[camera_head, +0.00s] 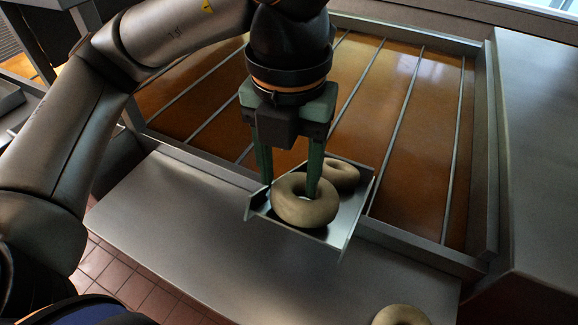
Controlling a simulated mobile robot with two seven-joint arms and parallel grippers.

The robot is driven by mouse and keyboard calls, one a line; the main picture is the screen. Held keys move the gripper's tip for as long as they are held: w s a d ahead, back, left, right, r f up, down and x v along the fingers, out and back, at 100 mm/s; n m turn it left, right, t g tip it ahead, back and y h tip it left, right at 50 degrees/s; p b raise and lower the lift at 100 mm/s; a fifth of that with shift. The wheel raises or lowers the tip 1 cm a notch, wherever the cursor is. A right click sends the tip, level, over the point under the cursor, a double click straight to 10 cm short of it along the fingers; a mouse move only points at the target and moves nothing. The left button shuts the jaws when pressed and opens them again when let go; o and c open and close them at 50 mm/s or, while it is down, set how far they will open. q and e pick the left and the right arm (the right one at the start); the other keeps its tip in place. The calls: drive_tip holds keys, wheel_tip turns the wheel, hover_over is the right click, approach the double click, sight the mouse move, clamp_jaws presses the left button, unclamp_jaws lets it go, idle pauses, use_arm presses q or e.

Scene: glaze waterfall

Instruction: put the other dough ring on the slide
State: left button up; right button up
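My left gripper (290,188) points down over the metal slide (348,218). It straddles the left wall of a pale dough ring (304,211), with one finger in the hole and the other outside at the left. The ring is on or just above the slide; I cannot tell which. A second dough ring (341,174) lies behind it on the slide, partly hidden by the finger and the front ring. A third dough ring (401,315) is on the counter, cut off by the bottom edge. My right gripper is not in view.
A brown glaze bed (415,130) with metal bars and a raised metal frame lies behind the slide. A bare steel counter (185,225) is in front. A tall steel block (545,160) stands at the right.

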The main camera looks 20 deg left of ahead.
use_arm(q)
drive_tip(key=shift+o, duration=1.1)
drive_tip(key=shift+r, duration=0.1)
wheel_tip(320, 180, up, 12)
drive_tip(key=p, duration=0.1)
drive_tip(key=shift+r+p, duration=0.2)
drive_tip(key=shift+p, duration=0.1)
idle(0.8)
